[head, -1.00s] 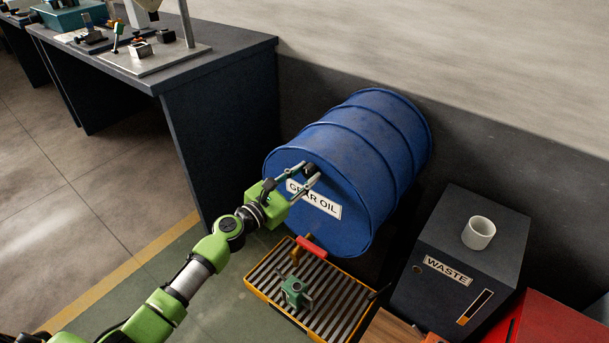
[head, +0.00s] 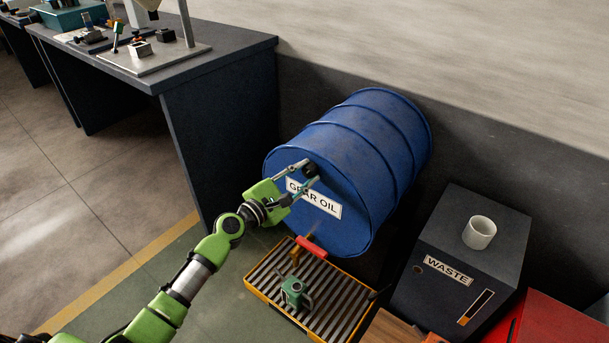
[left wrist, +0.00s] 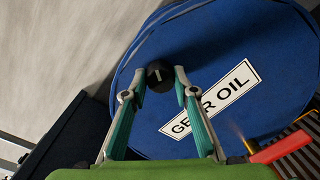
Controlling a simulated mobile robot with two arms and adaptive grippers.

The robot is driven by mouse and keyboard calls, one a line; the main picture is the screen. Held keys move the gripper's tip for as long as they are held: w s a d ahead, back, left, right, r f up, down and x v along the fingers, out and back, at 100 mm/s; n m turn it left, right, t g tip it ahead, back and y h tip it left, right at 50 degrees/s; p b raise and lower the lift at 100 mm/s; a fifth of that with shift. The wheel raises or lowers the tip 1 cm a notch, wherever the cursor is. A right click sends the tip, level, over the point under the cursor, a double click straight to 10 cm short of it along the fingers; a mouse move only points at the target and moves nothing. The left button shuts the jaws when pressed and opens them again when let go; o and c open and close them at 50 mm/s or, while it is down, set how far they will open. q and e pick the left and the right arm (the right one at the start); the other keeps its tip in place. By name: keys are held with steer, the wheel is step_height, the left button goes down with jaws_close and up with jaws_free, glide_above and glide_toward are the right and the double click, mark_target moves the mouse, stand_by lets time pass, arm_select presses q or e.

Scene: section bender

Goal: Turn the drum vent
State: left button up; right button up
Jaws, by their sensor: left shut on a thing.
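A blue drum (head: 365,150) labelled "GEAR OIL" lies on its side against the wall. Its vent, a dark round knob (left wrist: 157,75) with a pale mark, sits near the top of the drum's end face. My left gripper (head: 313,175) reaches the end face from the left and is shut on the vent; in the left wrist view (left wrist: 160,84) its two fingertips are on either side of the knob. The vent is partly hidden by the fingers in the head view. My right gripper is not in view.
A dark waste bin (head: 440,285) with a white cup (head: 479,232) stands right. A workbench (head: 230,125) stands left.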

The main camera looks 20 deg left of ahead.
arm_select(q)
steer(key=m, duration=0.4)
steer(key=shift+m, duration=0.3)
steer(key=m, duration=0.3)
steer(key=shift+y+b, duration=0.3)
steer(key=shift+b, duration=0.05)
steer(key=shift+m, duration=1.1)
steer(key=shift+d+m, duration=0.1)
steer(key=shift+m, duration=0.5)
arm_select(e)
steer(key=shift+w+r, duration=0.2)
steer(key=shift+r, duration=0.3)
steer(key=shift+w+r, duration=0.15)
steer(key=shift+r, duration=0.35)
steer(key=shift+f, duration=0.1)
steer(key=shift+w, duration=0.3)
arm_select(q)
steer(key=o, duration=1.1)
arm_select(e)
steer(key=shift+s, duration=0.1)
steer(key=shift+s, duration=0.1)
